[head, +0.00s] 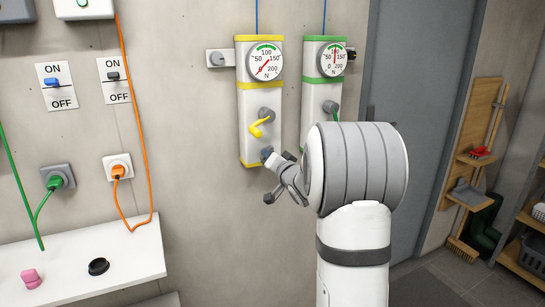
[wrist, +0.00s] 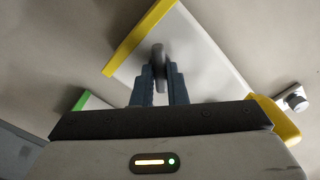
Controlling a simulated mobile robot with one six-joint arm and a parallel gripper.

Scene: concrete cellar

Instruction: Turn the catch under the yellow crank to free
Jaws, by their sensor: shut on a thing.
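The yellow-banded white box (head: 250,128) hangs on the wall with a round gauge (head: 266,61) at its top. The yellow crank (head: 262,126) sits on its lower half, its arm slanting down to the left. My gripper (head: 268,156) is at the box's lower end, below the crank. In the wrist view my gripper (wrist: 159,82) is shut on the small grey catch (wrist: 158,56), which stands between the two dark fingers. The catch's base and the exact angle of its lever are partly hidden by the fingers.
A green-banded box (head: 316,98) with its own gauge hangs close to the right, partly behind my arm. A blue cable (head: 257,18) runs up from the yellow-banded box. Wall switches (head: 52,82), sockets and a white shelf (head: 120,258) are at left. A grey door (head: 415,70) is at right.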

